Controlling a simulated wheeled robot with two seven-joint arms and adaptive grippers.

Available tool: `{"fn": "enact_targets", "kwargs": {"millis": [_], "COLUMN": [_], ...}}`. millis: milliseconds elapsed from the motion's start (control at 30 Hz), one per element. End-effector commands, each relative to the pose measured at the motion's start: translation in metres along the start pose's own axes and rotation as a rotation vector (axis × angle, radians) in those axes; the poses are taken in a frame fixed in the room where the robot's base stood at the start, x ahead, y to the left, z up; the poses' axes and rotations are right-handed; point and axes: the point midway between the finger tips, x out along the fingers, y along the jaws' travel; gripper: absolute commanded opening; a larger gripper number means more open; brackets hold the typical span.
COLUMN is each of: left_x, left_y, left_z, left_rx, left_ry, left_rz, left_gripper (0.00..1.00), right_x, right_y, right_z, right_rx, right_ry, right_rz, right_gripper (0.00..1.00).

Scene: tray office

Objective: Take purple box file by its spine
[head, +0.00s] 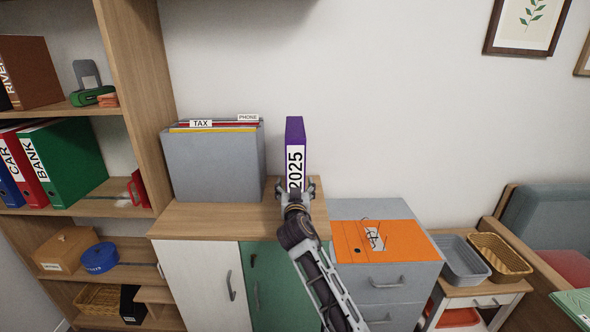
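The purple box file (295,131) stands upright on the wooden top of a low cabinet, its spine facing me with a white "2025" label. My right gripper (295,189) is at the lower part of the spine. Its fingers are spread, one to each side of the spine, and it looks open. Whether the fingertips touch the file is too small to tell. The gripper hides the bottom of the spine. My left gripper is not in view.
A grey file holder (215,168) with "TAX" and "PHONE" tabs stands left of the purple file. An orange folder (360,240) lies on the grey drawer unit (390,283) at right. A wooden shelf (140,80) rises at left. The wall is close behind.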

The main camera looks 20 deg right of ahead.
Motion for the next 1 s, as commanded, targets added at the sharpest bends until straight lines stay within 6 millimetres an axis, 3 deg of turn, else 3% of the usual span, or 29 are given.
{"fn": "enact_targets", "kwargs": {"millis": [167, 733, 1000], "left_x": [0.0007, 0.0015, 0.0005], "left_y": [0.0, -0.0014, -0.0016], "left_z": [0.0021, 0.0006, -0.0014], "left_rx": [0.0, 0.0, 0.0], "left_ry": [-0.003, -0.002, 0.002], "left_rz": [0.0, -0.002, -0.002], "left_gripper": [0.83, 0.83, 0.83], "right_x": [0.0001, 0.0002, 0.0001], "right_y": [0.0002, 0.0002, 0.0001], "right_z": [0.0002, 0.0001, -0.0039], "right_rx": [0.0, 0.0, 0.001], "right_ry": [0.0, 0.0, 0.006], "right_rz": [0.0, 0.0, -0.001], "right_gripper": [0.79, 0.08, 0.07]}}
